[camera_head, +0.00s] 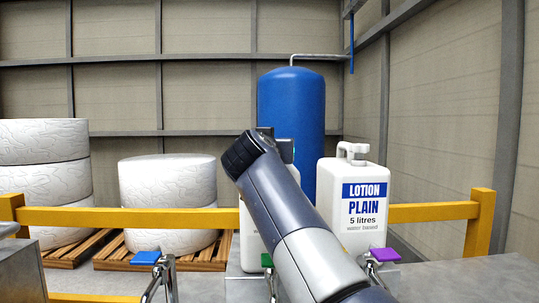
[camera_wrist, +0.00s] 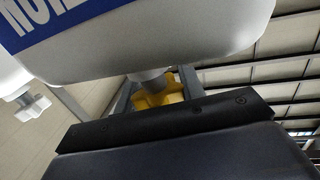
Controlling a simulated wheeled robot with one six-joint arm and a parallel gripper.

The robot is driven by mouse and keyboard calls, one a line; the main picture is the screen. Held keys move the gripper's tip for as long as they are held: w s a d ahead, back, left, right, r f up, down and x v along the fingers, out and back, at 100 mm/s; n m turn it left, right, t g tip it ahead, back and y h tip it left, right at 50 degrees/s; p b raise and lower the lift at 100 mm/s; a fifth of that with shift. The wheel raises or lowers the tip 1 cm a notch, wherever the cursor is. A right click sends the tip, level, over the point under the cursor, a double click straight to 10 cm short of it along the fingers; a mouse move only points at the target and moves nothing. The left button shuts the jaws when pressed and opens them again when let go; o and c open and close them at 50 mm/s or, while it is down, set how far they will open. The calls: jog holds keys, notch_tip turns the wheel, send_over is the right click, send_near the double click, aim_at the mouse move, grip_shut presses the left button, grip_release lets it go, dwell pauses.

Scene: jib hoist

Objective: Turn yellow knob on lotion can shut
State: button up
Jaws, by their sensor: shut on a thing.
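In the wrist view a white lotion can (camera_wrist: 165,40) with a blue label fills the top; its lettering is cut off. A yellow knob (camera_wrist: 153,97) sits on a grey stem under its rounded edge. My gripper (camera_wrist: 157,92) has one grey finger on each side of the knob and is shut on it. In the head view my arm hides my gripper and the knob. A white can (camera_head: 250,238) shows only in part behind the arm.
A second can (camera_head: 352,205), labelled LOTION PLAIN, stands to the right. A white knob (camera_wrist: 27,108) shows left in the wrist view. Blue (camera_head: 146,258), green and purple (camera_head: 384,254) levers stand in front. A yellow rail (camera_head: 120,217) and blue tank (camera_head: 291,95) stand behind.

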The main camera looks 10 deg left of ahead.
jog(key=m+h+p, duration=0.1)
jog(key=m+h, duration=0.1)
jog(key=h, duration=0.2)
jog(key=shift+m, duration=0.4)
jog(key=h+p, duration=0.1)
jog(key=m+g+h+p, duration=0.1)
jog(key=h, duration=0.1)
jog(key=m+h+p, duration=0.1)
jog(key=shift+d+r+g+p, duration=0.1)
jog(key=shift+d+g+p, duration=0.2)
jog(key=shift+p, duration=0.1)
jog(key=m+h+p, duration=0.1)
jog(key=m+g+h+p, duration=0.1)
jog(key=p, duration=0.1)
jog(key=shift+s+d+h, duration=0.15)
jog(key=shift+h, duration=0.25)
jog(key=shift+s+d+m+g+h+p, duration=0.1)
jog(key=shift+m+g+h+p, duration=0.55)
jog(key=shift+p, duration=0.25)
jog(key=shift+d+f+m+h, duration=0.1)
jog(key=shift+f+m+h, duration=0.15)
jog(key=shift+f, duration=0.05)
jog(key=o, duration=1)
jog(key=shift+r, duration=0.1)
jog(key=shift+s, duration=0.15)
